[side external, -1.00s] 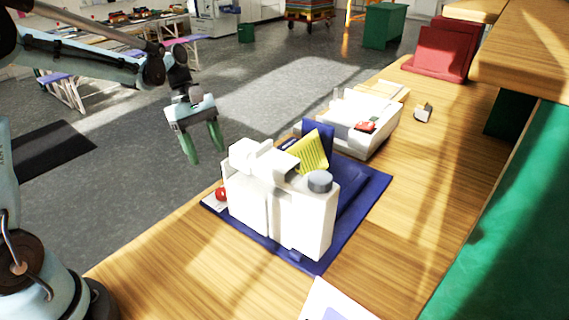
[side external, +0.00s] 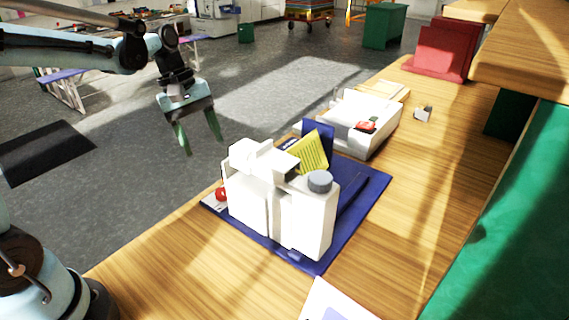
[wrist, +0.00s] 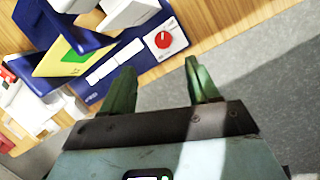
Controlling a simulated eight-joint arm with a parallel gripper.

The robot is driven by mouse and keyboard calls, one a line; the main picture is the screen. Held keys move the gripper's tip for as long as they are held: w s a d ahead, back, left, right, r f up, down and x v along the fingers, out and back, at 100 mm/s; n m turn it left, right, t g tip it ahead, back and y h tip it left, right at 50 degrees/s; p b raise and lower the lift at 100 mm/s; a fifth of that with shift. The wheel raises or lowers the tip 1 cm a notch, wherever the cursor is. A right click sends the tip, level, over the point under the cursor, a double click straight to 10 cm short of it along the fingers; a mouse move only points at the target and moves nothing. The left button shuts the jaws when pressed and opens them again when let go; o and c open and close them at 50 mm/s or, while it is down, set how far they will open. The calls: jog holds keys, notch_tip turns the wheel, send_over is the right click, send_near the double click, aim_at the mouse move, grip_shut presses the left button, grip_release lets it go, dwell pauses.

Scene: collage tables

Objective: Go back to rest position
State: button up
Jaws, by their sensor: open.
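My gripper (side external: 199,132) hangs in the air to the left of the wooden table (side external: 176,258) in the side external view, above the grey floor. Its green fingers are apart with nothing between them. In the wrist view my gripper (wrist: 158,80) is also open and empty, pointing towards the table edge and the floor.
A white bulky device (side external: 285,215) and a yellow card (side external: 313,153) stand on a blue mat (side external: 368,197). A red knob (wrist: 163,40) sits near the table edge. A white tray-like machine (side external: 379,137) stands behind.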

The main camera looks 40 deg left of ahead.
jog(key=s+d+m+t+y, duration=0.3)
jog(key=s+d+m+t, duration=0.3)
jog(key=m, duration=0.7)
jog(key=shift+s+f, duration=0.35)
jog(key=shift+s, duration=0.6)
